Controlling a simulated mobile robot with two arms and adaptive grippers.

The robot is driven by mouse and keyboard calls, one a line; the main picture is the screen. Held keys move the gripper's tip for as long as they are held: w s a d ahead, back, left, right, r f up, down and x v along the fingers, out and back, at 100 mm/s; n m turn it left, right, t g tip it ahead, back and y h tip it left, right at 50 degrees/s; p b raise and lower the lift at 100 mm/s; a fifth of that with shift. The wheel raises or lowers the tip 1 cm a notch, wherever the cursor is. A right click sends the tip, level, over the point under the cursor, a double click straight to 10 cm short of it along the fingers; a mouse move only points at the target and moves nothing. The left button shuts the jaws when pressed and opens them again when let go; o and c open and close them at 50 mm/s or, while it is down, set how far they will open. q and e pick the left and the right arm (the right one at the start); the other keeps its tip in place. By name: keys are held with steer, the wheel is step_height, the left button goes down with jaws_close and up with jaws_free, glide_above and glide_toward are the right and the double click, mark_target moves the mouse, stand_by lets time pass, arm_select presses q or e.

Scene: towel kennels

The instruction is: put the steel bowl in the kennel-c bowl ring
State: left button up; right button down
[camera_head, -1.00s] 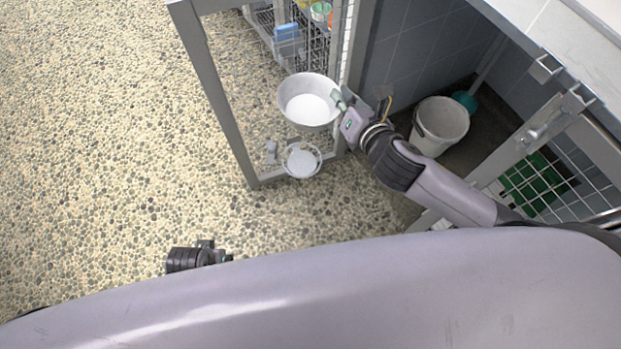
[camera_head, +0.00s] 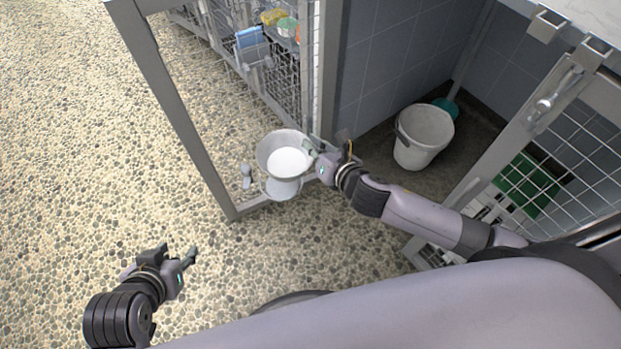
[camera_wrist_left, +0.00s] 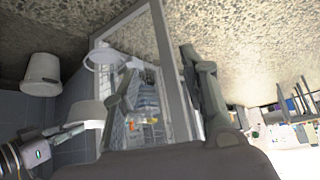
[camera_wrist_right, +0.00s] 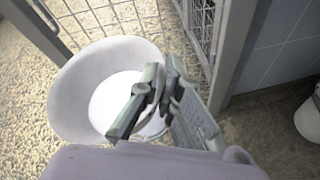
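The steel bowl (camera_head: 285,155), pale with a white-looking inside, is held by its right rim in my right gripper (camera_head: 313,152). In the right wrist view the bowl (camera_wrist_right: 75,95) tilts toward the camera, with its rim at the fingers (camera_wrist_right: 158,95). A pale bowl ring (camera_wrist_left: 103,58) on the gate frame shows in the left wrist view, apart from the bowl (camera_wrist_left: 86,114). In the head view the bowl is over the ring's place and largely hides it. My left gripper (camera_head: 178,257) is open and empty above the floor; its spread fingers show in its wrist view (camera_wrist_left: 165,95).
A grey gate frame (camera_head: 176,110) stands beside the bowl, with a small grey fitting (camera_head: 247,177) near its lower bar. A white bucket (camera_head: 424,137) stands inside the tiled kennel. A mesh gate (camera_head: 575,150) is at right. Pebbled floor at left is clear.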

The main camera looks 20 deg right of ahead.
arm_select(q)
steer(key=w+d+r+t+h+b, duration=0.2)
steer(key=w+d+r+t, duration=0.1)
steer(key=w+r+t, duration=0.4)
arm_select(e)
step_height(320, 180, down, 5)
arm_select(q)
step_height(320, 180, up, 20)
steer(key=s+d+t+h+b, duration=0.1)
steer(key=d+t+h+b, duration=0.1)
steer(key=t, duration=0.9)
steer(key=h+b, duration=0.1)
steer(key=b, duration=0.1)
steer(key=shift+s+f+m+h+b, duration=0.2)
steer(key=shift+s+m+h+b, duration=0.1)
steer(key=shift+s+m, duration=0.1)
arm_select(e)
step_height(320, 180, down, 8)
arm_select(q)
steer(key=shift+h, duration=0.3)
arm_select(e)
steer(key=shift+f, duration=0.15)
